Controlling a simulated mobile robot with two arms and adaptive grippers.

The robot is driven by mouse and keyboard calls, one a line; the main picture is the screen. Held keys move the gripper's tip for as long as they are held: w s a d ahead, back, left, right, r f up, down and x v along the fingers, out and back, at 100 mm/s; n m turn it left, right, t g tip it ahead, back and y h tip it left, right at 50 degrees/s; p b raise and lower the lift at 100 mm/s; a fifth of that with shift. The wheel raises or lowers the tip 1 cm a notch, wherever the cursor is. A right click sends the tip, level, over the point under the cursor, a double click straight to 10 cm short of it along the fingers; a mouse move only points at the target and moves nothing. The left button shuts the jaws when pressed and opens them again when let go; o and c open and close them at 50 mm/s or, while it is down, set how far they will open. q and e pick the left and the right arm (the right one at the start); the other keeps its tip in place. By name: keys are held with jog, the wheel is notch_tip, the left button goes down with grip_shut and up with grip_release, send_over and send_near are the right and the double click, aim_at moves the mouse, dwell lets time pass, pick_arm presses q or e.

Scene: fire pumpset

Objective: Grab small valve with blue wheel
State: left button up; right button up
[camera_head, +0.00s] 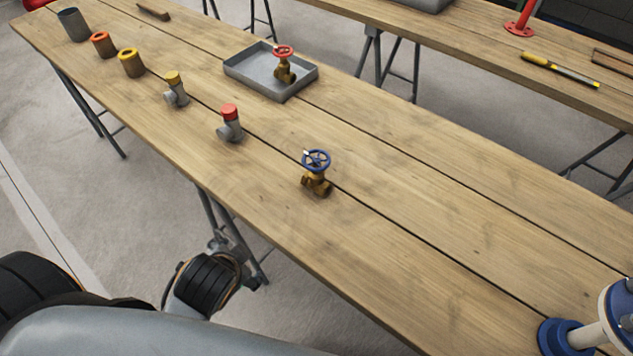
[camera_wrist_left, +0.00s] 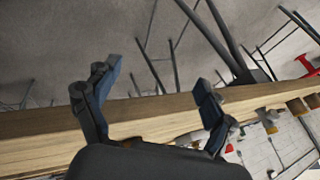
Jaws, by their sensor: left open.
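The small valve with a blue wheel (camera_head: 316,172) stands upright on the wooden table (camera_head: 420,215), with a brass body under the wheel. In the head view, my left wrist is at the lower left, below the table's near edge and to the left of the valve. In the left wrist view, my left gripper (camera_wrist_left: 156,80) has its two fingers wide apart with nothing between them. The table's edge runs behind the fingers. I cannot make out the blue-wheel valve in the wrist view. My right gripper is not in view.
A grey tray (camera_head: 250,75) holds a red-wheel valve (camera_head: 284,64). Red-capped (camera_head: 229,122) and yellow-capped (camera_head: 175,89) fittings stand left of the blue-wheel valve. A blue-flanged part (camera_head: 556,335) is at the bottom right. The table around the valve is clear.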

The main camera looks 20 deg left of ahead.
aim_at(316, 160)
pick_arm(q)
jog(key=w+a+r+m+t+y, duration=0.35)
jog(key=w+r+m+t, duration=0.4)
jog(key=m, duration=0.45)
jog(key=d+r+m+t+h, duration=0.2)
jog(key=d+m+h, duration=0.35)
jog(key=m, duration=0.55)
jog(key=d+r+m+t+h, duration=0.35)
jog(key=d+m, duration=0.25)
jog(key=m, duration=0.4)
jog(key=shift+g, duration=0.5)
jog(key=w+p, duration=0.1)
jog(key=w, duration=0.2)
jog(key=w+p, duration=0.1)
jog(key=w, duration=0.1)
jog(key=w+d+f+p, duration=0.1)
jog(key=w+p, duration=0.1)
jog(key=w, duration=0.1)
jog(key=shift+w, duration=0.35)
jog(key=shift+w+r+p, duration=0.15)
jog(key=shift+w+p, duration=0.15)
jog(key=shift+w, duration=0.05)
jog(key=w, duration=0.2)
jog(key=w+p, duration=0.1)
jog(key=shift+w+d, duration=0.3)
jog(key=shift+w, duration=0.05)
jog(key=shift+w+d, duration=0.1)
jog(key=shift+w, duration=0.25)
